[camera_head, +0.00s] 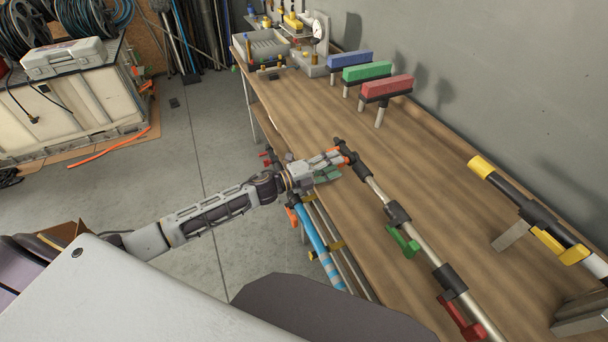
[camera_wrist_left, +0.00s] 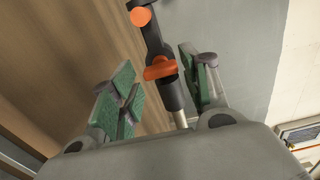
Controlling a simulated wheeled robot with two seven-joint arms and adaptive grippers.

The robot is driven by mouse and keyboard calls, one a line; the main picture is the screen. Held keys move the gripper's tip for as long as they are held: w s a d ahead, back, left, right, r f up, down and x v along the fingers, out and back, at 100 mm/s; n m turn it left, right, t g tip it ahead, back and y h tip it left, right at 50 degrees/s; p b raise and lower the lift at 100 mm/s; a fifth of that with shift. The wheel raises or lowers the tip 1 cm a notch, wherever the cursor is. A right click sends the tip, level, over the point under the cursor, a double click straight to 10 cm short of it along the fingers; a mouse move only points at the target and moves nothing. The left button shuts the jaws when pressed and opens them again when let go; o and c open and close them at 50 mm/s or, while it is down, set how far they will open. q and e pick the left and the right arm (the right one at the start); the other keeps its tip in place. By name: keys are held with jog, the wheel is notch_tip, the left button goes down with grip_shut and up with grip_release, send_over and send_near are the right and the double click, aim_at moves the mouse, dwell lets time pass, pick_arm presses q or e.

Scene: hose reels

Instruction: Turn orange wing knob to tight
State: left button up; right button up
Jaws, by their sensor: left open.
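The orange wing knob (camera_wrist_left: 161,68) sits on a dark clamp collar around a pale metal pole in the left wrist view. In the head view, orange parts (camera_head: 344,149) show at the pole's far end, just beyond my gripper. My left gripper (camera_head: 334,162) has green-padded fingers and reaches the pole end from the left. In the wrist view its fingers (camera_wrist_left: 160,84) stand apart on either side of the knob, with visible gaps. I cannot tell whether either finger touches it. My right gripper is not in view.
The same pole carries a green wing knob (camera_head: 403,242) and a red one (camera_head: 461,317). A yellow-and-black pole (camera_head: 530,210) lies to the right. Blue, green and red blocks (camera_head: 387,87) stand on supports farther back. The wooden workbench (camera_head: 440,180) is clear between the poles.

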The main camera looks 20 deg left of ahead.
pick_arm(q)
jog(key=v, duration=1)
jog(key=shift+s, duration=0.15)
dwell(0.5)
jog(key=shift+a, duration=0.1)
dwell(0.6)
